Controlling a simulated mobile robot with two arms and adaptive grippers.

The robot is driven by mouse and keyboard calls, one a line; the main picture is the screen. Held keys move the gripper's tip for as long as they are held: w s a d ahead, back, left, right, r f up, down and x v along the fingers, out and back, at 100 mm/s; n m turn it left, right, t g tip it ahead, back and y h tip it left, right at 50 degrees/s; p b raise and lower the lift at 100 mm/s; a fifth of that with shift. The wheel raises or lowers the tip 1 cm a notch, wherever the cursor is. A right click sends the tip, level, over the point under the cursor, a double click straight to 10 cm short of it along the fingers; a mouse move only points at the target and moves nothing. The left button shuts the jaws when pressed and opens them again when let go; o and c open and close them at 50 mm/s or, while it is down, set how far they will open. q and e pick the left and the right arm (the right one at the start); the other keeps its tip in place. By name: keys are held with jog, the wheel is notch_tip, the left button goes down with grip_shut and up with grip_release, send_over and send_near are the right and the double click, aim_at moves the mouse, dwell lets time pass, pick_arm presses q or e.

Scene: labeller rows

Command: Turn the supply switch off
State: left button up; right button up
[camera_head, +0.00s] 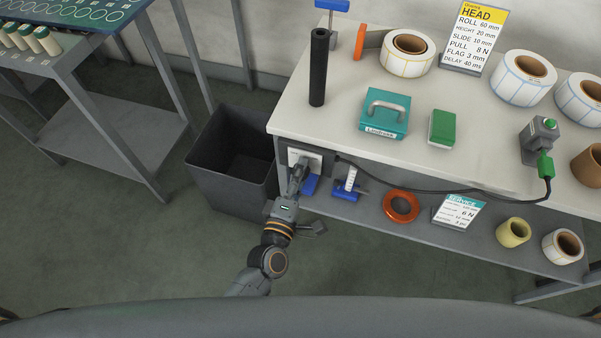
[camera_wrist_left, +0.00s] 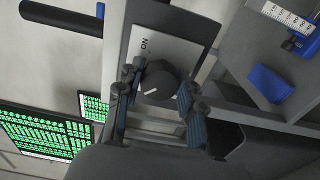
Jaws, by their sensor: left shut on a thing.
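The supply switch shows in the head view as a white plate (camera_head: 314,160) on the front of the bench's left end. In the left wrist view it has a dark round knob (camera_wrist_left: 157,82) with a pale pointer line, and a white plate (camera_wrist_left: 165,50) with the letters "ON" beside the knob. My left gripper (camera_head: 298,168) reaches up to the switch. In the left wrist view its fingers (camera_wrist_left: 160,92) are on both sides of the knob, shut on it. Part of the plate is hidden behind the gripper. My right gripper is not in view.
A dark open bin (camera_head: 230,155) stands just left of the switch. A black cable (camera_head: 440,188) runs from near the switch to a green plug (camera_head: 545,167). A blue-based gauge (camera_head: 347,188) and an orange ring (camera_head: 401,206) are on the lower shelf (camera_head: 375,222). The floor in front is clear.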

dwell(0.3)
pick_arm(q)
jog(key=o, duration=1.2)
jog(key=shift+s, duration=0.1)
jog(key=v, duration=1.2)
